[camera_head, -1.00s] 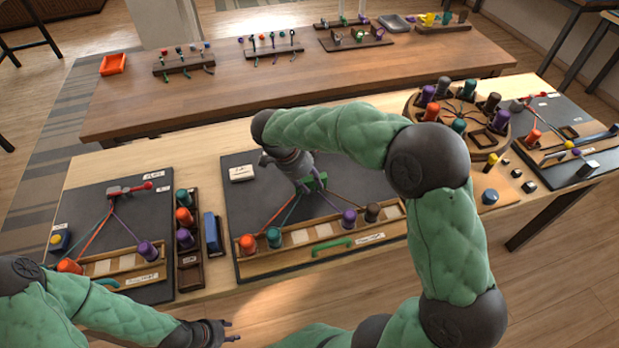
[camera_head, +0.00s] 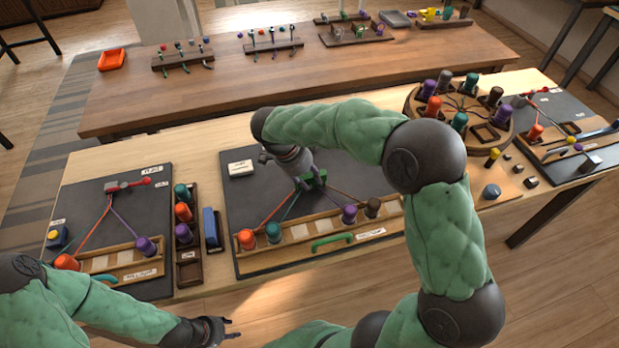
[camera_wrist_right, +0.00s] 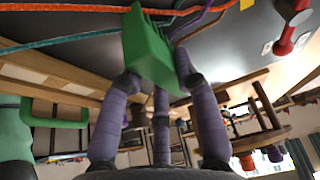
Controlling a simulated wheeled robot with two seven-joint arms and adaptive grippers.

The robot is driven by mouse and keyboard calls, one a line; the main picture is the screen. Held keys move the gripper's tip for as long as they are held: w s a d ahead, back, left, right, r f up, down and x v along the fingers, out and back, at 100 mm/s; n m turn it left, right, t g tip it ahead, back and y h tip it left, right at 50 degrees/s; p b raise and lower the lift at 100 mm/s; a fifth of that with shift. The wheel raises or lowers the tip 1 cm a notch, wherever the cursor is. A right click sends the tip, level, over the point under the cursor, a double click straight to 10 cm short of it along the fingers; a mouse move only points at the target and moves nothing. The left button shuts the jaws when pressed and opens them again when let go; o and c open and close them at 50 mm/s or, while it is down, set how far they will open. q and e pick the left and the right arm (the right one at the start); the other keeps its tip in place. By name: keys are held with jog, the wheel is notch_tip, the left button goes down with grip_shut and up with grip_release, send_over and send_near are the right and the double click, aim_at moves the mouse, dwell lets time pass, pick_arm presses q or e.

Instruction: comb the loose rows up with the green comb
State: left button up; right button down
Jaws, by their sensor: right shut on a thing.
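The green comb (camera_wrist_right: 152,50) is held between the purple fingers of my right gripper (camera_wrist_right: 160,85). In the head view the comb (camera_head: 317,178) is at the upper middle of the central dark board (camera_head: 375,180), where the cords meet. My right gripper (camera_head: 306,176) is shut on it from above. Red (camera_head: 272,212), teal, purple and brown cords fan down to bobbins on the wooden rail (camera_head: 300,233). The loose rows are hidden. My left gripper (camera_head: 226,330) is open and empty at the front.
A green handle (camera_head: 332,242) sits at the rail's front. A left board (camera_head: 155,210) carries a red-ended clamp and two cords. A bobbin rack (camera_head: 187,255) and blue block (camera_head: 211,229) stand between the boards. A round bobbin stand (camera_head: 415,105) is at the right.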

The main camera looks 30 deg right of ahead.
jog(key=shift+w+d, duration=0.1)
jog(key=shift+w, duration=0.35)
jog(key=shift+w, duration=0.1)
jog(key=shift+w+d, duration=0.2)
jog(key=shift+w, duration=0.45)
jog(key=shift+w+d, duration=0.15)
jog(key=shift+w, duration=0.5)
notch_tip(320, 180, up, 9)
jog(key=s+p, duration=0.1)
jog(key=p, duration=0.4)
jog(key=shift+a, duration=0.15)
dwell(0.4)
